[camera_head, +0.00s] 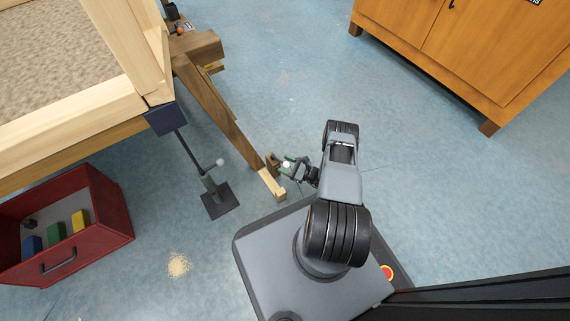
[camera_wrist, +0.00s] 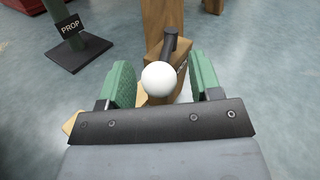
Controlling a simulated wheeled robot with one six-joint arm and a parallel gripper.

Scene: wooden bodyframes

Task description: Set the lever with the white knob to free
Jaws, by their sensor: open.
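The white knob (camera_wrist: 164,79) sits between the two green finger pads of my open gripper (camera_wrist: 163,84) in the wrist view, with gaps on both sides. The lever's dark shaft (camera_wrist: 171,43) runs behind it beside a wooden block (camera_wrist: 157,62). In the head view, the white knob (camera_head: 286,164) is small at my gripper (camera_head: 290,165), near the low end of a slanted wooden beam (camera_head: 225,115). Lettering on the block is too small to read, so I cannot tell the lever's setting.
A red bin (camera_head: 105,205) with coloured blocks lies farther left. An orange cabinet (camera_head: 480,50) stands at upper right.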

